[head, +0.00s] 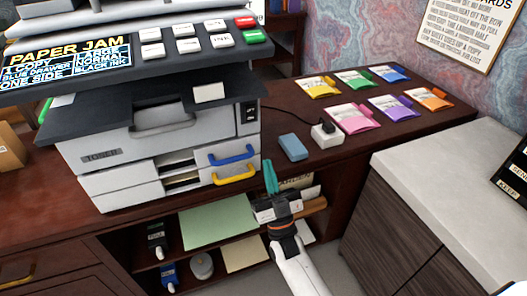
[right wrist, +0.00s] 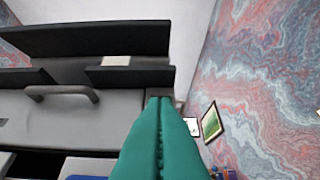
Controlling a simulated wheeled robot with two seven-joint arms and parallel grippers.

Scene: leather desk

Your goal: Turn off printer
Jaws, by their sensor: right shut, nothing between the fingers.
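The grey printer (head: 135,135) stands on the dark red desk at the left. Its display (head: 70,62) reads PAPER JAM. Its top panel has several white buttons, a red button (head: 246,22) and a green button (head: 254,36). A small dark switch panel (head: 248,113) is on its front right edge. My right gripper (head: 270,178) has green fingers, shut and empty, pointing up just right of the yellow drawer handle. In the right wrist view the shut fingers (right wrist: 160,135) point at the printer's right edge, beside the grey handle (right wrist: 62,93). My left gripper is not in view.
A blue block (head: 293,147) and a white power plug block (head: 327,135) with a black cable lie right of the printer. Several coloured packets (head: 352,118) lie behind. A white-topped cabinet (head: 450,165) stands at the right. Open shelves (head: 215,225) are below the desk.

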